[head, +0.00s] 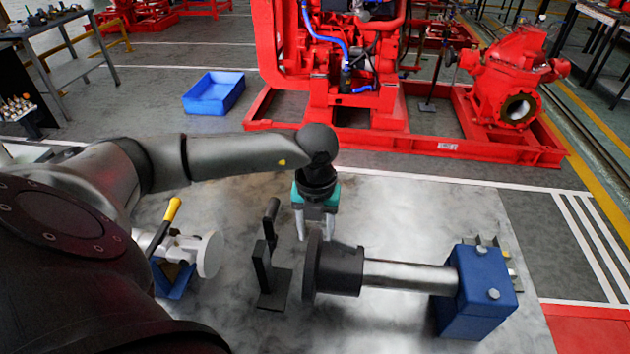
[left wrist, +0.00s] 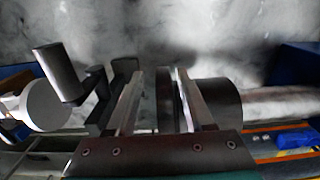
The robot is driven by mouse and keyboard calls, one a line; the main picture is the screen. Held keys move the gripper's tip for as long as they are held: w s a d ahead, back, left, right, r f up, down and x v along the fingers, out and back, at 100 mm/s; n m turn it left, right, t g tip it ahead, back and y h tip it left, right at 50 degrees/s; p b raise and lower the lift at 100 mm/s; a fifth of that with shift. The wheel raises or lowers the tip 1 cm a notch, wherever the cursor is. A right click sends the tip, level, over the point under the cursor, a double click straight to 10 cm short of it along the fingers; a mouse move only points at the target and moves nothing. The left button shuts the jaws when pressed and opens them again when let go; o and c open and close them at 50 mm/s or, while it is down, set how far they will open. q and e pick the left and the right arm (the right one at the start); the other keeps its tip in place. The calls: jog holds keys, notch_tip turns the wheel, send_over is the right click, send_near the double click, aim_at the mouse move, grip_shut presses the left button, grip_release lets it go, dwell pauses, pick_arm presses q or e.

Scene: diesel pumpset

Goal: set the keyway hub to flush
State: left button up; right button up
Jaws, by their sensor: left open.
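The keyway hub (head: 340,270) is a dark flanged cylinder on the left end of a bare steel shaft (head: 408,276). A blue block (head: 476,300) holds the shaft's right end. My left gripper (head: 316,238) points down at the hub's flange from above and behind. In the left wrist view, my left gripper (left wrist: 162,105) is open, and the flange (left wrist: 165,98) shows between its two fingers. I cannot tell whether either finger touches it. The hub's body (left wrist: 217,100) lies right of the right finger. The keyway and the hub's seating are not clearly visible.
A dark upright bracket with a handle (head: 264,270) stands close left of the hub. A white fitting with a yellow lever (head: 188,250) is farther left. The metal table (head: 410,210) is clear behind the shaft. A red pumpset and a blue bin (head: 214,94) stand beyond.

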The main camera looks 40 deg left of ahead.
pick_arm(q)
notch_tip(320, 180, up, 14)
dwell(0.3)
dwell(0.5)
